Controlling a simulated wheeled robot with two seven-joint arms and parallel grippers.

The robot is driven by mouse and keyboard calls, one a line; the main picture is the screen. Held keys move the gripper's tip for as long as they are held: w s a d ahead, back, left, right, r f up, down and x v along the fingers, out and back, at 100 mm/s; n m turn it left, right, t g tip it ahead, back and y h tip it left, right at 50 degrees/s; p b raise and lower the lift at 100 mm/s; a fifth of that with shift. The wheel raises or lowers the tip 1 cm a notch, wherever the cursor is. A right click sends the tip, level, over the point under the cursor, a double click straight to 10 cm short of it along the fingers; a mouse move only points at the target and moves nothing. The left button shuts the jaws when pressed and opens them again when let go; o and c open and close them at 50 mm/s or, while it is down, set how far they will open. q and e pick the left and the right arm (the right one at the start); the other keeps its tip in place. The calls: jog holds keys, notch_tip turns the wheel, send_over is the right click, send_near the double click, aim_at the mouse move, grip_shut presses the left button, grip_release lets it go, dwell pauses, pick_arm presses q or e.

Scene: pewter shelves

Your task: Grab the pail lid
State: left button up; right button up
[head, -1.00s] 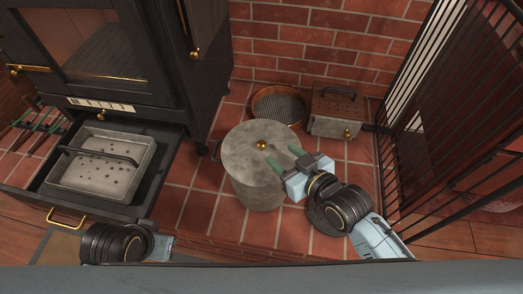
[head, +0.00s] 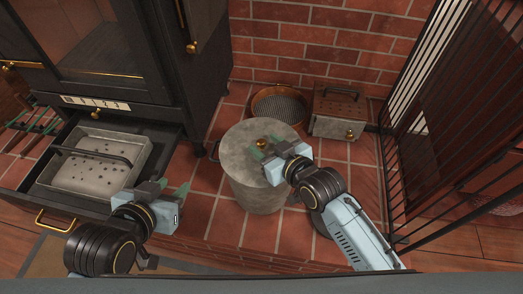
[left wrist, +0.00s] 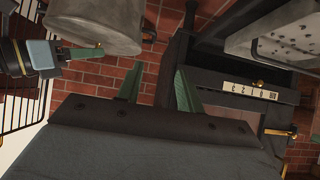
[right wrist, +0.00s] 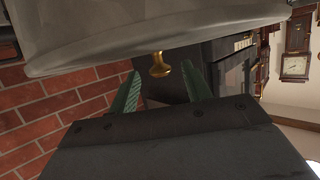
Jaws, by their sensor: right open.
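The pail (head: 243,190) is a grey metal cylinder standing upright on the brick hearth. Its round grey lid (head: 238,140) sits on top, with a small brass knob (head: 261,143) in the middle. My right gripper (head: 262,151) is over the lid, open, its green fingertips close to the knob. In the right wrist view the brass knob (right wrist: 160,66) shows just beyond and between the two parted fingers; I cannot tell whether they touch it. My left gripper (head: 169,188) is open and empty, left of the pail. The pail's side (left wrist: 95,25) shows in the left wrist view.
A black stove (head: 110,60) stands at the left, its drawer pulled out with a perforated grey tray (head: 95,180) inside. Behind the pail are a round sieve (head: 280,105) and a metal box (head: 338,112). A black fire screen (head: 440,110) stands at the right.

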jog(key=shift+b+x, duration=0.55)
jog(key=shift+x, duration=0.6)
jog(key=shift+w, duration=0.1)
pick_arm(q)
jog(key=w+d+r+t+h, duration=0.1)
jog(key=w+d+r+t, duration=0.1)
jog(key=r, duration=0.3)
jog(key=shift+w+t, duration=0.6)
jog(key=shift+t, duration=0.3)
pick_arm(e)
grip_shut()
